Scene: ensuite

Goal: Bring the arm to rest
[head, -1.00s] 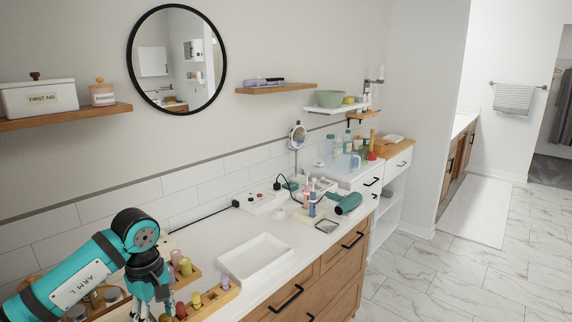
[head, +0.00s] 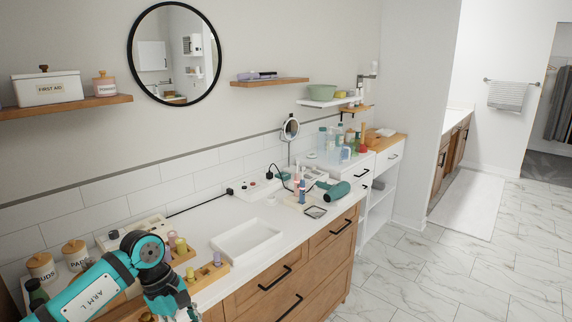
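My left arm, teal with an "ARM L" label, comes in from the lower left of the head view. Its gripper (head: 186,312) points down at the bottom edge, in front of the wooden rack (head: 212,276) of small coloured bottles. The fingertips are cut off or too small to read, so I cannot tell whether it is open or shut. I see nothing clearly held in it. My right gripper does not show.
A white tray (head: 246,240) lies empty on the white counter beside the rack. Lidded jars (head: 76,254) stand behind my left arm. A teal hair dryer (head: 334,191) lies farther back. The tiled floor (head: 440,270) at right is clear.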

